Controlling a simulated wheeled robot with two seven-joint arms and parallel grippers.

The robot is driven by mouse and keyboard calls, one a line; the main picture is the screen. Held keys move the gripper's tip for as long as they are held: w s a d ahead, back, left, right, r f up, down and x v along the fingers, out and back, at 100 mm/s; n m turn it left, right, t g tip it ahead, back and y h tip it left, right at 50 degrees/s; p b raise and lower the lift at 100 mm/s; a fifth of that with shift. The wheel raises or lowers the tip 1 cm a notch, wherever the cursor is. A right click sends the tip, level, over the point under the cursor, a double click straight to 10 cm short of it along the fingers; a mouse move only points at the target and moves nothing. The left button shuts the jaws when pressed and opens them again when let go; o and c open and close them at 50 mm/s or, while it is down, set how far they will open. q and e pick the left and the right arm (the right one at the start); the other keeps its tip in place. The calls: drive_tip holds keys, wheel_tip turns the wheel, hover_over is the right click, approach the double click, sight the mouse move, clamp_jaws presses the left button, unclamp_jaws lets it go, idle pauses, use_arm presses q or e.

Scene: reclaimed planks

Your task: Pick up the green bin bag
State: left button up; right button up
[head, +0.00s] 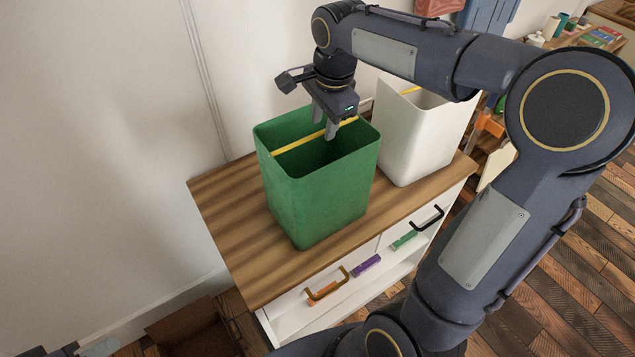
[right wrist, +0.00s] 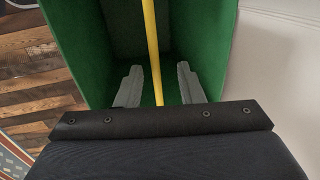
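The green bin bag (head: 318,205) is a green, open-topped, box-shaped container standing upright on the wooden top of a white cabinet. A yellow strip (head: 290,141) runs across its opening. My right gripper (head: 324,124) points down at the opening, its fingers apart with the yellow strip passing between them. In the right wrist view the two grey fingers (right wrist: 158,85) stand on either side of the yellow strip (right wrist: 152,50), apart from it, with the green walls (right wrist: 95,60) around. My left gripper does not show clearly.
A white bin (head: 415,140) with a yellow strip stands just right of the green one. The cabinet top (head: 222,205) is bare at the left. Below are a brown handle (head: 327,287) and a black handle (head: 428,219). A wall rises behind.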

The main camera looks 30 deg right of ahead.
drive_tip(key=f, duration=0.4)
drive_tip(key=shift+w+f, duration=0.25)
drive_tip(key=shift+f, duration=0.15)
clamp_jaws()
